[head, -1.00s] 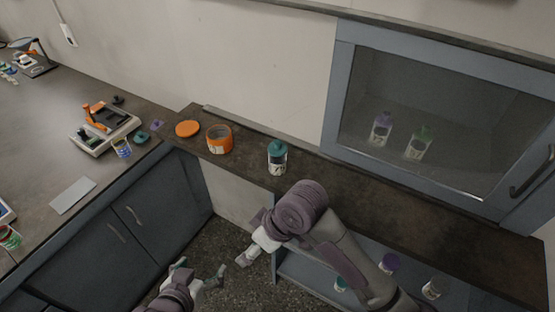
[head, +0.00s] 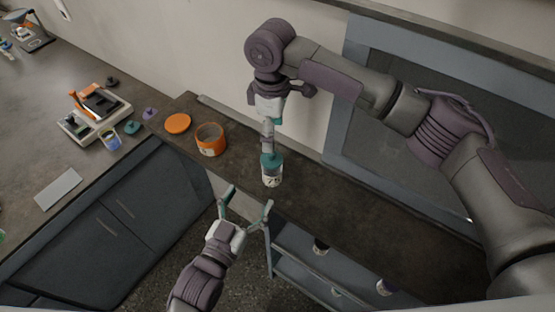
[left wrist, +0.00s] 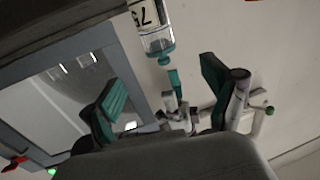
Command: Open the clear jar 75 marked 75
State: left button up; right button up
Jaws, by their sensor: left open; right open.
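The clear jar marked 75 (head: 272,178) stands upright on the dark counter with its teal lid (head: 271,160) on. It shows upside down at the top of the left wrist view (left wrist: 148,17), its teal lid (left wrist: 157,48) pointing down the picture. My right gripper (head: 268,146) is directly above the lid, pointing down, seen nearly edge on; whether it touches the lid I cannot tell. My left gripper (head: 248,200) is open and empty in front of the jar, its fingers spread toward it but apart from it. Its teal fingers (left wrist: 165,90) also show in the left wrist view.
An open orange container (head: 211,142) stands left of the jar, its orange lid (head: 177,123) beside it. A balance-like device (head: 95,112) is on the left bench. The glass-fronted cabinet (head: 365,150) is behind my right arm. Open shelves (head: 300,262) lie below the counter.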

aim_at(267, 168)
jog(key=shift+s+a+r, duration=0.2)
jog(key=shift+s+a, duration=0.15)
jog(key=shift+s, duration=0.2)
jog(key=shift+s+a+r, duration=0.15)
jog(key=shift+s, duration=0.2)
pick_arm(q)
jog(key=x, duration=1)
pick_arm(e)
jog(key=shift+w+d+f, duration=0.3)
jog(key=shift+w+d, duration=0.05)
jog(key=shift+w, duration=0.2)
pick_arm(q)
jog(key=shift+w+d+r, duration=0.15)
jog(key=shift+w+d, duration=0.15)
jog(key=shift+w, duration=0.3)
pick_arm(e)
jog(key=shift+s+a+r, duration=0.15)
jog(key=shift+s, duration=0.1)
pick_arm(q)
jog(key=shift+w+d, duration=0.2)
jog(key=shift+w, duration=0.25)
pick_arm(e)
jog(key=shift+w, duration=0.2)
